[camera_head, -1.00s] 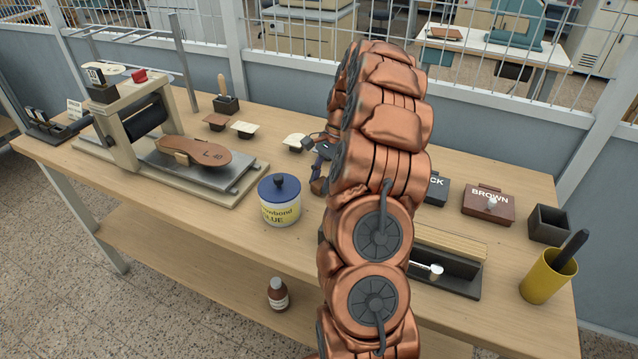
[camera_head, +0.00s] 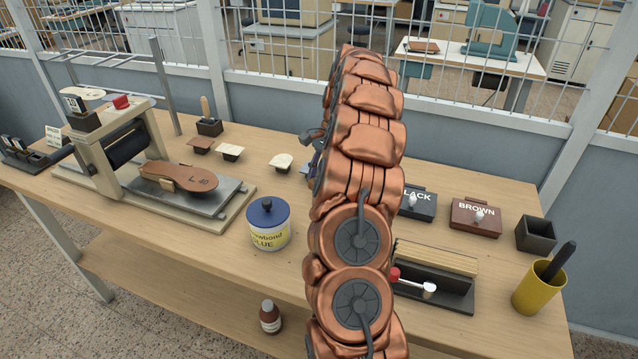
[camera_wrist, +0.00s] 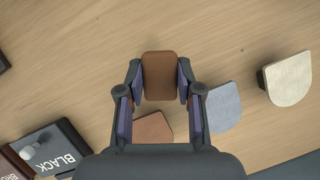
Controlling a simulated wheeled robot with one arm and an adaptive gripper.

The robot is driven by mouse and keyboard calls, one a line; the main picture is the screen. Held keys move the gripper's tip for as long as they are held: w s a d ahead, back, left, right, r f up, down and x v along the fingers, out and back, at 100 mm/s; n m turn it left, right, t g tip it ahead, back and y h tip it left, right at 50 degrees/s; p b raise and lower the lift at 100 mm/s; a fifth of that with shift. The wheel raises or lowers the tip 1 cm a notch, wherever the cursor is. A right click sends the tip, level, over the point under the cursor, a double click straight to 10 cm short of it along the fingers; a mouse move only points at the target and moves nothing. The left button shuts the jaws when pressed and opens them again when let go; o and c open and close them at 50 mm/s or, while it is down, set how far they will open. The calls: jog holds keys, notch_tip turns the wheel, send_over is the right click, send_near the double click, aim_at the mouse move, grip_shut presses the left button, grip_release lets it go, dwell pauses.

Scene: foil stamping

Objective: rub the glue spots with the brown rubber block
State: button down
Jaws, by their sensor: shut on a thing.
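My gripper (camera_wrist: 160,82) is shut on a brown rubber block (camera_wrist: 160,70), which sits between the fingertips in the wrist view, over bare tabletop. In the head view my copper-coloured arm hides the block and most of the gripper. Under the gripper in the wrist view are a brown heel-shaped piece (camera_wrist: 153,129), a grey-blue piece (camera_wrist: 224,107) and a cream piece (camera_wrist: 288,80). A brown sole (camera_head: 180,176) marked L 40 lies on the press bed at left. I cannot make out glue spots on any of these.
The wooden table (camera_head: 330,270) also bears a glue jar (camera_head: 268,225), a BLACK box (camera_head: 418,203), a BROWN box (camera_head: 476,216), a dark open box (camera_head: 536,235), a yellow cup (camera_head: 539,288) and a stamping press (camera_head: 125,145). A wire fence stands behind.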

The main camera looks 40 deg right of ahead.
aim_at(314, 181)
jog(key=shift+r+p, duration=0.5)
jog(key=shift+r, duration=1.5)
